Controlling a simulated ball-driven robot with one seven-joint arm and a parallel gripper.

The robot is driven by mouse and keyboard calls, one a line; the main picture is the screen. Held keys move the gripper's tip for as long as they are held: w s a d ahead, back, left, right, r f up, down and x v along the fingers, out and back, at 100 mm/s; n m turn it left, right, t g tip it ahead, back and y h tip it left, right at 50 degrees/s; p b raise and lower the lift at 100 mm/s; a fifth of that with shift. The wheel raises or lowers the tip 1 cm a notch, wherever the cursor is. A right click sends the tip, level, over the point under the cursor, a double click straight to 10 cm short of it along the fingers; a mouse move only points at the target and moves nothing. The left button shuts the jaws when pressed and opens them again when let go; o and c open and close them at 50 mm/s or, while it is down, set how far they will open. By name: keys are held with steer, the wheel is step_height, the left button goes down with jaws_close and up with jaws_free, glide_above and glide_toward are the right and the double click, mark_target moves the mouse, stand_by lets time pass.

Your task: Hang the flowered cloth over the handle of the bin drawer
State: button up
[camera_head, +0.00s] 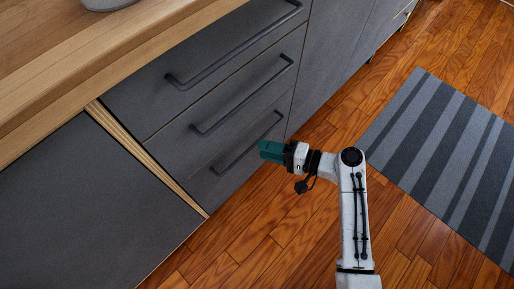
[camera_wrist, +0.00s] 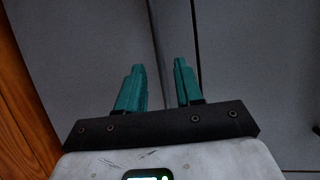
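No flowered cloth shows in either view. Three grey drawers with long dark bar handles are stacked in the head view: a top handle (camera_head: 235,46), a middle handle (camera_head: 243,98) and a lower handle (camera_head: 237,157). I cannot tell which one is the bin drawer. My gripper (camera_head: 268,151), with green fingers, is in front of the lower drawer, close to its handle. In the wrist view my gripper (camera_wrist: 158,72) has its fingers apart with nothing held between them. Grey fronts and a narrow dark seam lie beyond the fingers; contact with a handle cannot be told.
A wooden countertop (camera_head: 100,65) runs above the drawers, with a grey round object (camera_head: 107,4) on it. A plain grey cabinet front (camera_head: 80,205) is at the left. A striped grey rug (camera_head: 450,150) lies at the right. The wooden floor (camera_head: 265,235) around my arm is clear.

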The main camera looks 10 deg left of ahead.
steer(key=shift+b+x, duration=0.35)
steer(key=shift+x, duration=1.4)
steer(key=shift+c, duration=0.4)
jaws_close()
